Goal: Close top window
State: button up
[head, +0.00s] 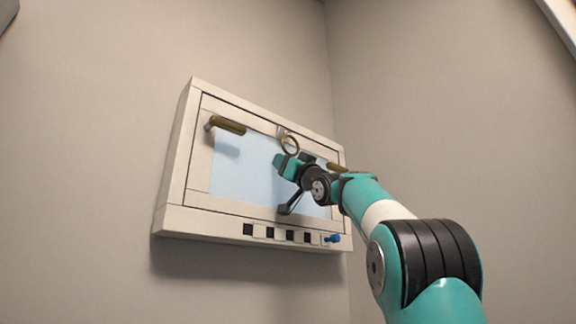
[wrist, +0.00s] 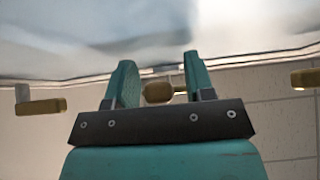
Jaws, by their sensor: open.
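The window (head: 172,187) is a wide white-framed unit on the wall, with a pale blue pane (head: 240,170). A brass handle (head: 228,125) sits at its upper left and another (head: 337,168) at its upper right. My gripper (head: 291,162) is open just below the ring, in front of the pane. In the wrist view, a brass piece (wrist: 158,92), likely the ring seen edge-on, shows between the open teal fingers (wrist: 158,64). I cannot tell if they touch it, or how far the sash stands out.
The lower sill carries several black squares (head: 270,232) and a blue knob (head: 333,238) at its right end. The left handle (wrist: 40,106) and right handle (wrist: 305,78) flank my gripper in the wrist view. Bare walls (head: 90,120) surround the window.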

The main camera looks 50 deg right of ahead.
jog(key=b+v, duration=1.2)
jog(key=v, duration=0.5)
jog(key=shift+s+f, duration=0.15)
jog(key=shift+f, duration=0.05)
